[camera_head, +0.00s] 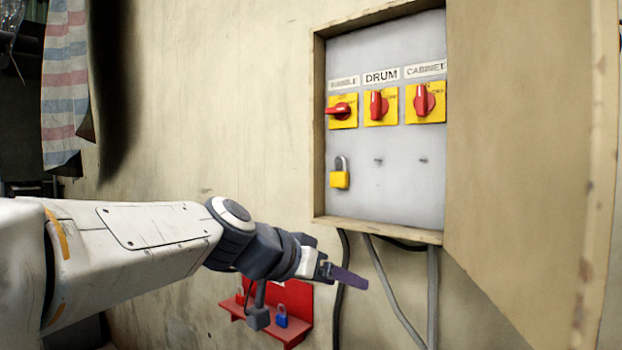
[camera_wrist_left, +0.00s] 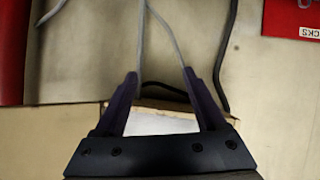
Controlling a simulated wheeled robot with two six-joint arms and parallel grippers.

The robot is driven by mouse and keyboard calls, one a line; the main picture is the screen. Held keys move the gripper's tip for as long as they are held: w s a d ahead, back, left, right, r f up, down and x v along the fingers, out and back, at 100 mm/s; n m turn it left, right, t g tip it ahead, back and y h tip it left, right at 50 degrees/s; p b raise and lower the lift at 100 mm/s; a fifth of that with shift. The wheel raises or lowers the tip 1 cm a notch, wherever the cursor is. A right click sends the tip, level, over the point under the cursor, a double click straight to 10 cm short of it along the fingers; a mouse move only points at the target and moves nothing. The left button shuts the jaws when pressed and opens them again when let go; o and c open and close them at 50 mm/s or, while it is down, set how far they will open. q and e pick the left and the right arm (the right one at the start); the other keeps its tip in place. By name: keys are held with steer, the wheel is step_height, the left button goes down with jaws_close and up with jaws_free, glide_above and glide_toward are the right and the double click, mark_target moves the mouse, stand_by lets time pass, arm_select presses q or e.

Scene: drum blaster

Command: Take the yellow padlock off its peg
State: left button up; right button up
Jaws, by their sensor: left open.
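The yellow padlock (camera_head: 340,179) hangs by its grey shackle on a peg at the lower left of the grey panel (camera_head: 390,206), below the leftmost red switch. Two bare pegs show to its right. My left gripper (camera_head: 348,278) is below the cabinet, lower than the padlock and apart from it. In the left wrist view its two purple fingers (camera_wrist_left: 160,78) are spread with nothing between them. The padlock does not show in the left wrist view. My right gripper is in neither view.
The cabinet's wooden frame (camera_head: 319,120) surrounds the panel, and its open door (camera_head: 520,150) stands at the right. Cables (camera_head: 400,290) run down below it. A red shelf (camera_head: 297,305) with a blue padlock (camera_head: 281,321) is on the wall below my arm.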

mark_target(337, 178)
arm_select(q)
steer(key=w+a+r+t+h+p, duration=0.1)
steer(key=w+a+r+t, duration=0.25)
steer(key=r, duration=0.45)
steer(key=w+a+r+t, duration=0.2)
steer(key=w+a+r, duration=0.15)
steer(key=r, duration=0.45)
steer(key=p+x, duration=0.1)
steer(key=x, duration=0.1)
steer(key=p+x, duration=0.1)
steer(key=x, duration=0.1)
steer(key=p+x, duration=0.1)
steer(key=x, duration=0.1)
steer(key=shift+d+r, duration=0.35)
steer(key=shift+d, duration=0.15)
steer(key=x, duration=0.2)
steer(key=shift+w+d+f, duration=0.2)
steer(key=shift+w+f, duration=0.05)
steer(key=shift+w+d, duration=0.45)
steer(key=shift+w, duration=0.15)
